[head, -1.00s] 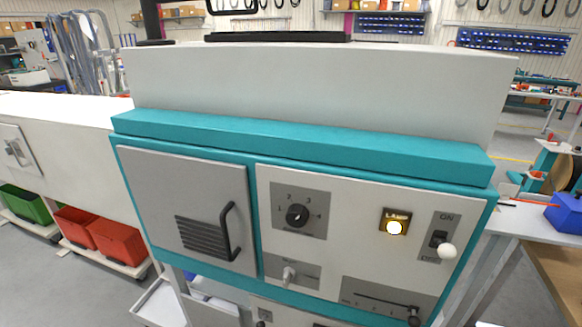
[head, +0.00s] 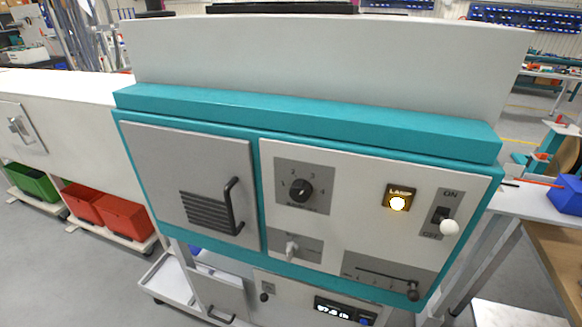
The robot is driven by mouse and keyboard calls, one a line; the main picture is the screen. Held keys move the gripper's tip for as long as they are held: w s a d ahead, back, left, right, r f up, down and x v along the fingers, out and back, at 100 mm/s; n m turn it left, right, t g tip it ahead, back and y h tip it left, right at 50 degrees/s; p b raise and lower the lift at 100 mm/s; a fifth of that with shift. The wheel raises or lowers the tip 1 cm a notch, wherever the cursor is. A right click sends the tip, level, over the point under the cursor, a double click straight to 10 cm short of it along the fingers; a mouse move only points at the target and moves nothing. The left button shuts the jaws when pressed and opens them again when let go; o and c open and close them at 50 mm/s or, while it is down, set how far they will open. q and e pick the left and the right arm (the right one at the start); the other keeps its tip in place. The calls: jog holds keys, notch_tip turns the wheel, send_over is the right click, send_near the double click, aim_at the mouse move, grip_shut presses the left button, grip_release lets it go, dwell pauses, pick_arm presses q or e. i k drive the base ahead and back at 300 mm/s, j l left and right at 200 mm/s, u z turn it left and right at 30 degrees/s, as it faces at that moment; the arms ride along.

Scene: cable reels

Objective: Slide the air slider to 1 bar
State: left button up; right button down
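The air slider (head: 387,278) is a grey plate with a dark horizontal slot and small marks, low on the right of the white control panel (head: 340,225). Its dark knob (head: 413,291) sits at the right end of the slot. The marks are too small to read. Neither of my grippers shows in the head view.
The teal-framed machine also carries a rotary dial (head: 301,189), a lit lamp (head: 397,203), an ON/OFF switch with a white ball (head: 449,227), a small grey lever (head: 291,249) and a door handle (head: 233,206). A digital display (head: 345,309) shows below.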

aim_at(413, 296)
jog(key=z, duration=1.05)
